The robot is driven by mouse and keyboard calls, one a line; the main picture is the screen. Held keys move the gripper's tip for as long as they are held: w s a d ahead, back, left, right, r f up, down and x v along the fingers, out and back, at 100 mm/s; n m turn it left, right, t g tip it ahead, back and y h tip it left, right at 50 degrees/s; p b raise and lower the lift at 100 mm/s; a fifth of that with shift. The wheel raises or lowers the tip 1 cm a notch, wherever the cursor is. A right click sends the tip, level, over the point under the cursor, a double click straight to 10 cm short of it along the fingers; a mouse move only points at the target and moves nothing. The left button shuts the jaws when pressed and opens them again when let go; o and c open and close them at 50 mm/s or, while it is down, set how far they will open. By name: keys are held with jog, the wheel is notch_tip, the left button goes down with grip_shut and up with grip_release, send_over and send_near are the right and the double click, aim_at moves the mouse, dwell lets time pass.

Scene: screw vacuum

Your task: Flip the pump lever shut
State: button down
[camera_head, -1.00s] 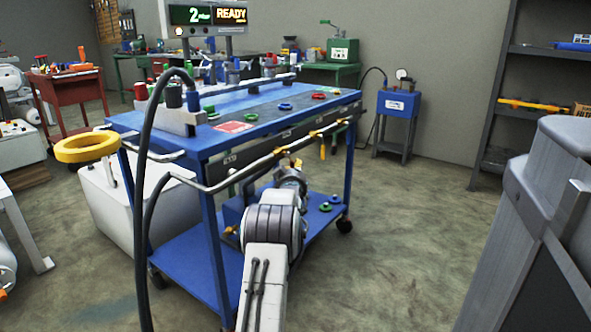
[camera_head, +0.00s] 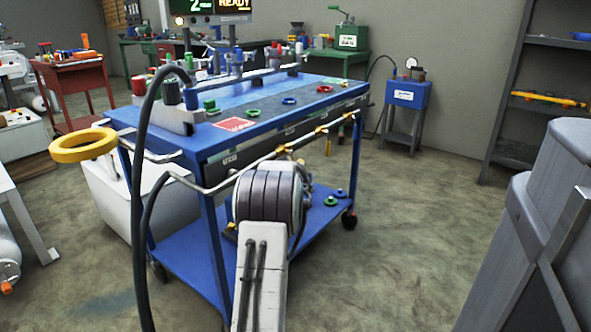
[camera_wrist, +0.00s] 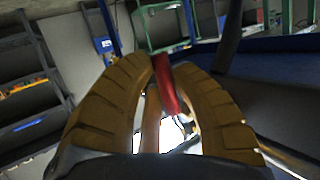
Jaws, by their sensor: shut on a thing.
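In the wrist view, my gripper (camera_wrist: 160,62) has its two ribbed yellow-brown fingers drawn together at the tips. They are shut on a slim red handle (camera_wrist: 169,90) that slants down between them. It looks like a lever grip, but I cannot tell for certain that it is the pump lever. Its lower end and mount are hidden by the fingers and a bright glare. In the head view my arm reaches toward the near side of the blue cart (camera_head: 212,215), and its own links hide the gripper and the red handle.
A bent metal pipe with yellow fittings (camera_head: 321,129) runs along the cart's near side. A black hose (camera_head: 141,190) arches at its left. A yellow ring (camera_head: 83,145) is at far left. A blue box with a gauge (camera_head: 405,93) stands by the back wall.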

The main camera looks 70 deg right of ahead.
jog(key=shift+w+r, duration=0.2)
jog(key=c, duration=1.4)
grip_release()
jog(key=shift+a, duration=0.1)
jog(key=shift+c, duration=0.2)
jog(key=o, duration=0.4)
jog(key=shift+f, duration=0.1)
jog(key=shift+s, duration=0.1)
jog(key=v, duration=1.2)
